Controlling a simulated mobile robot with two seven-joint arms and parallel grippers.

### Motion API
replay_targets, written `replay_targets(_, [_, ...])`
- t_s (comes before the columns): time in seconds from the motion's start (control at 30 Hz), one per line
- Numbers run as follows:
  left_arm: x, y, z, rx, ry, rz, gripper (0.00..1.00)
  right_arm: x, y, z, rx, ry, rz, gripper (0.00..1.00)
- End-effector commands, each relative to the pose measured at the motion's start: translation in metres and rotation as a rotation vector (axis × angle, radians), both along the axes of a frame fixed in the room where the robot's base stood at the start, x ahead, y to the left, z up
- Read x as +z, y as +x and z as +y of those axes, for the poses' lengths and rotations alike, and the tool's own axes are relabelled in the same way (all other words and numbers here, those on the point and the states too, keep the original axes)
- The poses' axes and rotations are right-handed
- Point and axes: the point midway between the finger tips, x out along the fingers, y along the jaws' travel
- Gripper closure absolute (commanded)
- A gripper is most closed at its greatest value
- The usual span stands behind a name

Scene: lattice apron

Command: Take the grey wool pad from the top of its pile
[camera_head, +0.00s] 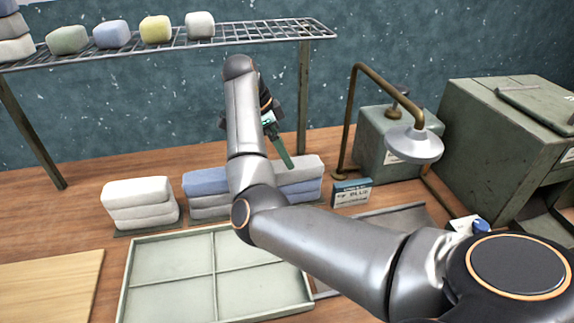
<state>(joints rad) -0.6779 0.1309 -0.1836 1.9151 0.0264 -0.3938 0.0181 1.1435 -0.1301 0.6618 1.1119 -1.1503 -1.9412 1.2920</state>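A grey wool pad (302,169) lies on top of a low pile at the back middle of the bench. My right arm comes in from the right and crosses in front of the pile's left part. My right gripper (277,150) points down above the pile's left end. One green finger shows, its tip close to the top pad; I cannot tell if it touches. The other finger is hidden, so I cannot see whether the gripper is open. My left gripper is not in view.
A pile with a blue top pad (204,181) and a white pile (139,188) stand to the left. A four-compartment tray (165,237) lies in front. A wire rack (262,32) holds pads above. A lamp-like fixture (413,145) and green cabinet (500,125) stand right.

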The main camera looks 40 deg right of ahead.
Motion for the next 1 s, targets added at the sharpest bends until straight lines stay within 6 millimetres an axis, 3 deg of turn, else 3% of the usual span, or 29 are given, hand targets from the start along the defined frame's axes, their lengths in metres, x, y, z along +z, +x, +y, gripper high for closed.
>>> replay_targets(0.43, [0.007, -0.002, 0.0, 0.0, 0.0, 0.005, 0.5, -0.049, -0.016, -0.023, 0.0, 0.0, 0.0, 0.0])
replay_targets(1.0, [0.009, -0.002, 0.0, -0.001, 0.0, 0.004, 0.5, -0.053, -0.016, -0.024, -0.001, -0.001, -0.001, 0.0])
